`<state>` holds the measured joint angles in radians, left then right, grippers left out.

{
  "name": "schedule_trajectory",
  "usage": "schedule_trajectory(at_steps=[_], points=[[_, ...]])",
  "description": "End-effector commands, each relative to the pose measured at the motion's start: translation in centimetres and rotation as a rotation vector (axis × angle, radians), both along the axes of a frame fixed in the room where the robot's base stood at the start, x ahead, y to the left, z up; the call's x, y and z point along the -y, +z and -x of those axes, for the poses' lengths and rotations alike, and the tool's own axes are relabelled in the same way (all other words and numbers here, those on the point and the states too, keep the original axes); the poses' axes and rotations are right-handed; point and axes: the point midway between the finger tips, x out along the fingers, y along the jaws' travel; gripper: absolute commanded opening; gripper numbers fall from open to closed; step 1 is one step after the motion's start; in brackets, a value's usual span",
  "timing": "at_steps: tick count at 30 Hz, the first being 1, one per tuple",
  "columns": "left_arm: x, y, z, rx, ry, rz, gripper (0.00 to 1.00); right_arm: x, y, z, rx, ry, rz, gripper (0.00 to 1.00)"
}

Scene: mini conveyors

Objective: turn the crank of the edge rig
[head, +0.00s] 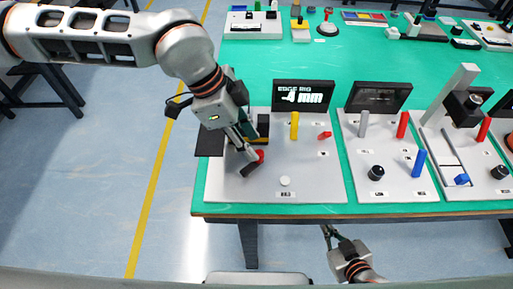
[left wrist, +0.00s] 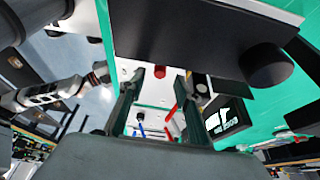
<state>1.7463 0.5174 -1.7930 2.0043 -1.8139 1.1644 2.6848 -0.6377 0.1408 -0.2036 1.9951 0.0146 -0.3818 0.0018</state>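My right gripper (head: 329,232) is small, below the table's front edge, away from the rig.
The rig also bears a yellow post (head: 294,125), a small red lever (head: 324,135) and a white button (head: 285,181). Another panel (head: 390,190) with posts and a black knob stands close on the right.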

Motion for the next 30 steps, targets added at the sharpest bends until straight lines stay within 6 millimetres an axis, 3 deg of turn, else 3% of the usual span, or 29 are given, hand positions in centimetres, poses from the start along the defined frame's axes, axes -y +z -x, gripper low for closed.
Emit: schedule_trajectory(at_steps=[3, 9, 19, 23, 30], points=[[0.7, -1.8, 0.1, -0.001, -0.003, 0.000, 0.33, 0.0, -0.3, 0.1, -0.003, 0.002, 0.002, 0.00], [1.4, -3.4, 0.1, 0.000, -0.002, 0.001, 0.33, 0.0, -0.3, 0.1, -0.003, 0.002, 0.003, 0.00], [1.6, -3.7, 0.1, 0.001, -0.002, 0.002, 0.33, 0.0, 0.0, -0.2, 0.005, 0.002, 0.002, 0.00], [1.6, -3.7, 0.1, 0.001, -0.002, 0.002, 0.00, 0.0, 0.0, -0.2, 0.005, 0.001, 0.003, 0.00], [1.6, -3.7, 0.1, 0.000, -0.006, 0.002, 0.00, 0.0, 0.0, -0.3, 0.006, 0.001, 0.003, 0.00]])
